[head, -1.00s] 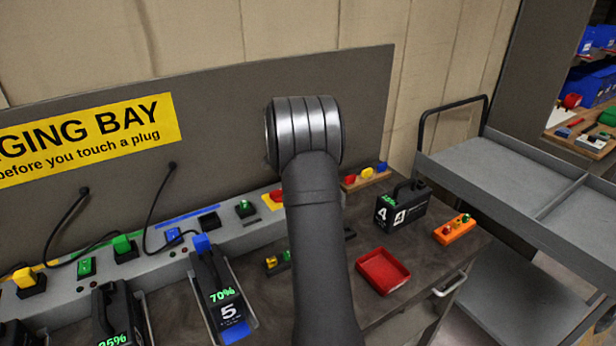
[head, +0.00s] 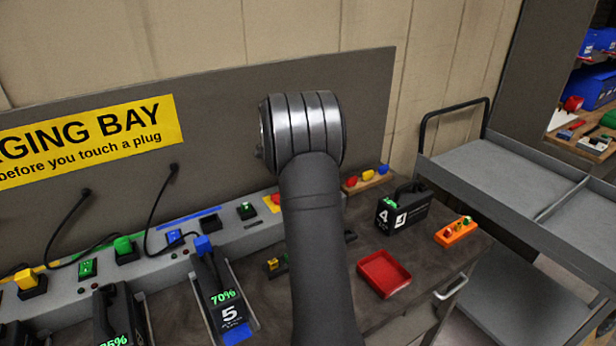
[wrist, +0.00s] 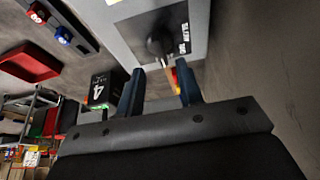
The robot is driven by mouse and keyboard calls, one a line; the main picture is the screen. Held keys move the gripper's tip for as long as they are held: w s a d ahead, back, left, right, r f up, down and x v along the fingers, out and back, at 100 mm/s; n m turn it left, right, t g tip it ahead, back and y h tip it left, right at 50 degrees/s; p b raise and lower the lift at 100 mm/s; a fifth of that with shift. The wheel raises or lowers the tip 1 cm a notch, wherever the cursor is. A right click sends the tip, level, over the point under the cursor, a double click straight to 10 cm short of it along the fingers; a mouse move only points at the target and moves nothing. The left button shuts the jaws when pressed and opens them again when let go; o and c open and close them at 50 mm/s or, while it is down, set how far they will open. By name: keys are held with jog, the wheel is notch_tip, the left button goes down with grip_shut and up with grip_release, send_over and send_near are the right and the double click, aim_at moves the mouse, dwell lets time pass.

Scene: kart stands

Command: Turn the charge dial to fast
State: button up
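The charge dial (wrist: 160,42) is a dark round knob on a pale grey panel with a black label plate, at the top middle of the wrist view. White lettering (wrist: 184,38) stands beside it, one word looking like SLOW. Which word the dial points to is too blurred to tell. The dial lies just beyond the fingertips, apparently not gripped. In the head view my arm hides both the gripper and the dial.
Battery 4 (head: 403,208), a red tray (head: 383,273) and an orange block (head: 455,231) stand on the bench right of my arm. Battery 5 (head: 225,295) sits in a dock left of it. A grey cart (head: 500,170) is at the right.

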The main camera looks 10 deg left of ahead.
jog(key=v, duration=1.2)
jog(key=shift+d, duration=0.1)
jog(key=x, duration=1.7)
jog(key=shift+f, duration=0.15)
